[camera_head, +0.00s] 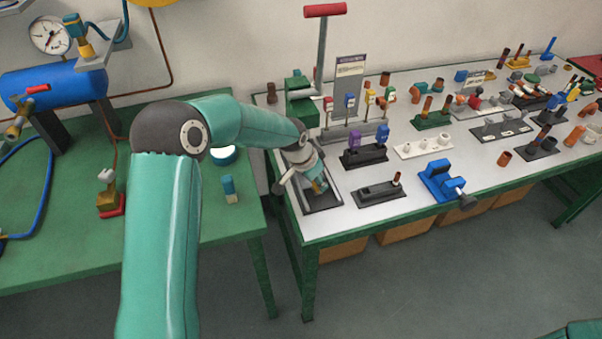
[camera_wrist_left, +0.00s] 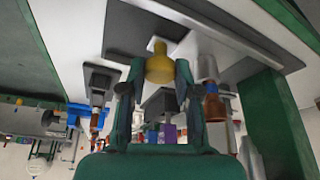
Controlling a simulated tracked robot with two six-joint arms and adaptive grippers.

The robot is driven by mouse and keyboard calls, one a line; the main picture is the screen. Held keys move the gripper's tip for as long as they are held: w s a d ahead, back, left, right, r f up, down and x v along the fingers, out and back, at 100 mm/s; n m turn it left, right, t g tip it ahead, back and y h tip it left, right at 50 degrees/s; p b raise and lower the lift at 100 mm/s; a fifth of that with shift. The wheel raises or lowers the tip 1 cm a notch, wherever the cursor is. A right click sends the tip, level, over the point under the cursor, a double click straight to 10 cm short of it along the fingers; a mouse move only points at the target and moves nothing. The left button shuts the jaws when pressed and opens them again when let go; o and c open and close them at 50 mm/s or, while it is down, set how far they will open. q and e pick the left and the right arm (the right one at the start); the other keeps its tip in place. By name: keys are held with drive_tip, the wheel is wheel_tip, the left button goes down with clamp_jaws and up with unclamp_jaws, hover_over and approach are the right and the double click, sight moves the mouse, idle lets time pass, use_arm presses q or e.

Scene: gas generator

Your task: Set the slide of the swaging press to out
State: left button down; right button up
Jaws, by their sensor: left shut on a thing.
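The green swaging press (camera_head: 301,100) stands at the left end of the white-topped bench, with a red-handled lever (camera_head: 325,10) rising upright. A dark flat plate (camera_head: 327,201), which looks like the base of its slide, lies in front of it near the bench's left edge. My left gripper (camera_head: 308,184) is over this plate and hides much of it. In the left wrist view, my left gripper (camera_wrist_left: 158,82) is shut on a yellow knob (camera_wrist_left: 159,64) beside the dark plate (camera_wrist_left: 215,38). I cannot tell the slide's exact position. My right gripper is not in view.
A dark block with purple and blue pieces (camera_head: 364,155), a dark fixture (camera_head: 381,193) and a blue vise (camera_head: 440,182) stand to the right of my left gripper. The green table (camera_head: 190,240) on the left holds a blue tank (camera_head: 55,85). A gap separates the tables.

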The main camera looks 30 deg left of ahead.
use_arm(q)
drive_tip(key=s+d+b, duration=0.2)
drive_tip(key=s+d, duration=0.1)
drive_tip(key=shift+d, duration=0.1)
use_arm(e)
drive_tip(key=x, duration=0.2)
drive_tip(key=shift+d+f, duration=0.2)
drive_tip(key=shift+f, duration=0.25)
use_arm(q)
drive_tip(key=c, duration=0.8)
unclamp_jaws()
drive_tip(key=shift+c, duration=0.2)
drive_tip(key=shift+s+r, duration=0.1)
drive_tip(key=v, duration=1.1)
drive_tip(key=shift+s+r, duration=0.25)
drive_tip(key=shift+r, duration=0.1)
